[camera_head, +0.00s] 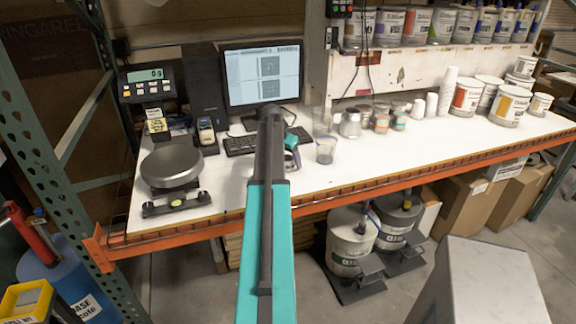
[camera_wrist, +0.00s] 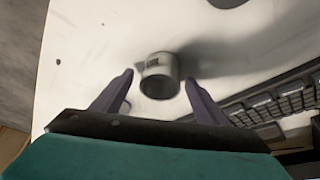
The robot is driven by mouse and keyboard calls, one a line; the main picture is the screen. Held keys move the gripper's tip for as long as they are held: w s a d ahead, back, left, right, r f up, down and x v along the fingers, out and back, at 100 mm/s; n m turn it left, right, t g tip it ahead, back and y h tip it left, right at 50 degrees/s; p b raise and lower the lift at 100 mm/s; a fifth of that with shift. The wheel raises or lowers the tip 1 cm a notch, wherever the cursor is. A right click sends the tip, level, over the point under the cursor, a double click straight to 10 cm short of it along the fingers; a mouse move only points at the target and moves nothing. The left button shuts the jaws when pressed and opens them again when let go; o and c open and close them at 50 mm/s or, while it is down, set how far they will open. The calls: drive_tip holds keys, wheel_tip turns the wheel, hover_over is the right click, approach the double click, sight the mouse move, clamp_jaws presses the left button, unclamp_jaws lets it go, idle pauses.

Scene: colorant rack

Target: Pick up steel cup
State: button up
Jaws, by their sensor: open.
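The steel cup (camera_wrist: 159,68) is a small grey cylinder with a dark mark on its side, standing on the white worktop in the wrist view. In the head view a small grey cup with a darker lower part (camera_head: 325,153), just right of my gripper, appears to be the same one. My gripper (camera_wrist: 159,79) is open, with one finger on each side of the cup in the wrist view. Gaps show between the fingers and the cup, but its depth between them is hard to judge. In the head view my arm partly hides the gripper.
A black keyboard (camera_wrist: 278,107) lies close to the right finger in the wrist view. A silver pot (camera_head: 350,124) and several small jars stand behind the cup. A monitor (camera_head: 262,75) and a round scale (camera_head: 171,166) are to the left. Worktop right of the cup is clear.

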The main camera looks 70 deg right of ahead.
drive_tip(key=shift+c, duration=0.5)
drive_tip(key=c, duration=1.2)
drive_tip(key=shift+o, duration=0.2)
drive_tip(key=shift+r, duration=0.15)
drive_tip(key=shift+r+b, duration=0.9)
drive_tip(key=shift+r, duration=0.75)
drive_tip(key=a+b, duration=0.1)
drive_tip(key=a, duration=0.4)
drive_tip(key=a+r+b, duration=0.1)
drive_tip(key=a, duration=0.4)
drive_tip(key=a+b, duration=0.2)
drive_tip(key=a, duration=0.4)
drive_tip(key=shift+r, duration=0.25)
